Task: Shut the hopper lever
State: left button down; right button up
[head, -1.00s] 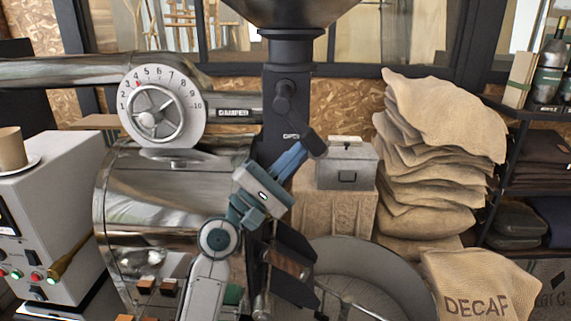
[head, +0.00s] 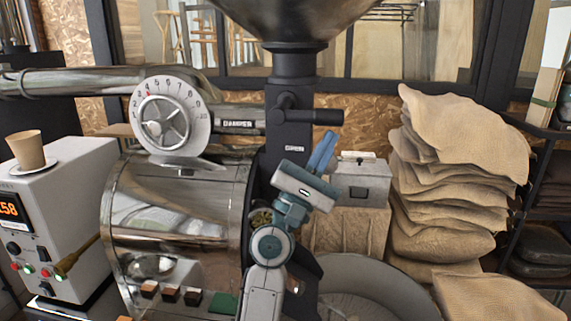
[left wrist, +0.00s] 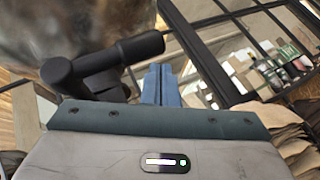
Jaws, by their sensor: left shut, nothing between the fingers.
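The hopper lever (head: 312,116) is a black handle on the dark neck below the hopper (head: 288,25). It sticks out nearly level to the right from its pivot, above a small "OPEN" label (head: 294,149). My left gripper (head: 325,142) has its blue fingers shut and empty, pointing up just below the lever's outer end. In the left wrist view the shut fingers (left wrist: 160,72) stand close to the end of the lever (left wrist: 138,47). I cannot tell whether they touch it. My right gripper is not in view.
A metal roaster drum (head: 180,205) with a damper dial (head: 168,117) stands left of my arm. A grey metal box (head: 361,182) sits behind right of the gripper, beside stacked sacks (head: 455,170). A paper cup (head: 26,150) stands on the white machine at left.

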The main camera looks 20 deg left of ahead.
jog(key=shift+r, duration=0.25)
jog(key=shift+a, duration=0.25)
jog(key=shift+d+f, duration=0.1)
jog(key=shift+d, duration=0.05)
